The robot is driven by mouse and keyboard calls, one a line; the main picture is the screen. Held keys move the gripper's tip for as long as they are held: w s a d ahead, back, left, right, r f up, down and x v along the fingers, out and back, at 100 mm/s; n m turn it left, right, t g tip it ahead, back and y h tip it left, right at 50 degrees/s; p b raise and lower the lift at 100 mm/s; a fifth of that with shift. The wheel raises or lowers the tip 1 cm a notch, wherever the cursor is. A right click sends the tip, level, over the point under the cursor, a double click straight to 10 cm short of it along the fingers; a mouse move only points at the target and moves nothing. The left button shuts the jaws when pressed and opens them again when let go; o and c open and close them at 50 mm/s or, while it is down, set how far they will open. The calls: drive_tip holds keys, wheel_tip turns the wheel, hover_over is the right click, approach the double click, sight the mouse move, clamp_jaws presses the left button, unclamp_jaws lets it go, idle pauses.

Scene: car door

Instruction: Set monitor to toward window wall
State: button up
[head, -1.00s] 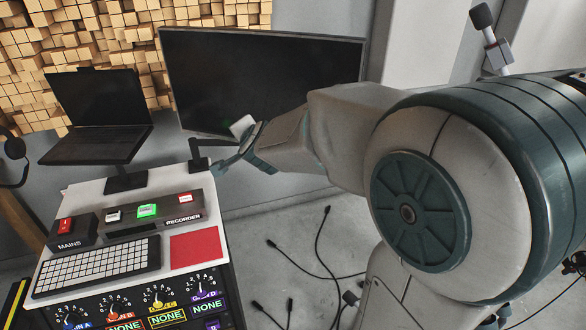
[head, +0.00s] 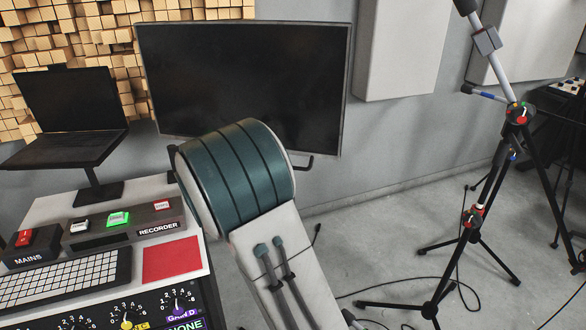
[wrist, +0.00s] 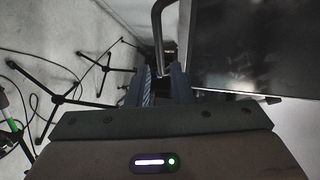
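The monitor (head: 245,80) is a wide black screen with a thin frame, standing upright behind the desk in the head view. A dark handle (head: 303,163) shows below its lower edge. My arm covers part of its lower left side and hides my gripper in the head view. In the wrist view, the monitor's screen (wrist: 250,45) fills the upper right. My gripper (wrist: 163,85) has its two fingers apart there. A bent grey bar (wrist: 157,35) comes down to the gap between the fingertips. I cannot tell whether they touch it.
A console (head: 110,240) with a keyboard and recorder stands at the left. A laptop (head: 70,120) on a stand is behind it. Microphone stands (head: 470,220) and cables occupy the floor at the right. Wall panels (head: 400,50) hang behind. Some floor between is clear.

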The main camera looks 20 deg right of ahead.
drive_tip(key=x, duration=1)
drive_tip(key=shift+d, duration=0.1)
drive_tip(key=shift+b, duration=0.3)
clamp_jaws()
